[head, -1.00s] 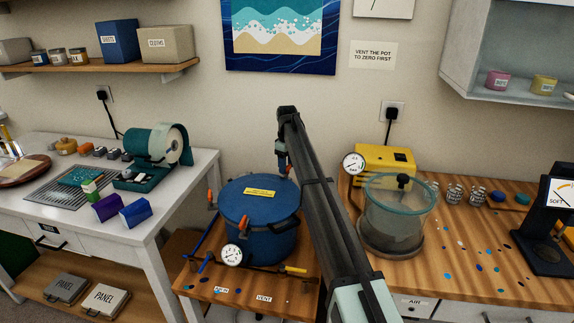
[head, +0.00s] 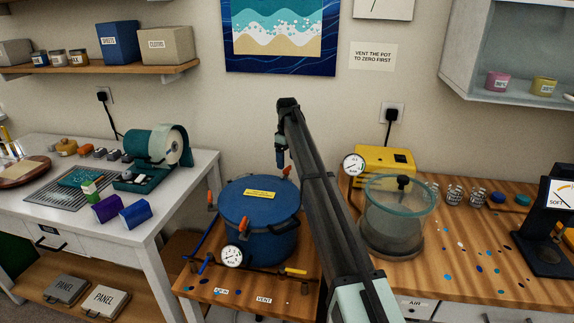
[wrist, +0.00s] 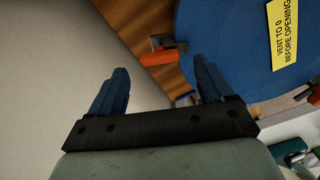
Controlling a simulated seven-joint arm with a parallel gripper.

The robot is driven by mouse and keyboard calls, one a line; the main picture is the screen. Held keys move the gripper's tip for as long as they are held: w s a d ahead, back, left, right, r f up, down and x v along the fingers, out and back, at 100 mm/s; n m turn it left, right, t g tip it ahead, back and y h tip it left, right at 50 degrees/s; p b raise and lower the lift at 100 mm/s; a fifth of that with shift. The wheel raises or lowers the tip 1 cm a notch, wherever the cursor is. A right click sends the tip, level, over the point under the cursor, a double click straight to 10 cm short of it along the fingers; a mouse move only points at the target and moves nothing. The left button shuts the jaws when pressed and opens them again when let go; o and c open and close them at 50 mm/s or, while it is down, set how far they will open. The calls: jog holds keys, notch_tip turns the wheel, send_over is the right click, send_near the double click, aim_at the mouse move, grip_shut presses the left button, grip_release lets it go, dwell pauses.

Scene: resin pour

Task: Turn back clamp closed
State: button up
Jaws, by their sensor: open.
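The blue pressure pot (head: 255,235) stands on the low wooden stand, its lid on with a yellow label. Its back clamp, with an orange handle (head: 286,171), is at the far rim; in the wrist view the orange handle (wrist: 157,57) sticks out from the rim. My gripper (head: 280,162) hangs just above that clamp. In the wrist view my gripper (wrist: 160,64) is open and empty, and the handle appears between and slightly beyond its fingertips. I cannot tell whether they touch. Another orange clamp (head: 211,201) is at the left rim.
A gauge (head: 231,256) is on the pot's front. A yellow pump (head: 385,160) and a glass chamber (head: 397,215) stand on the bench at right. A white table (head: 150,220) is at left. My arm crosses the area right of the pot.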

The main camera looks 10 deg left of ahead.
notch_tip(320, 180, up, 10)
jog(key=shift+r, duration=0.25)
dwell(0.4)
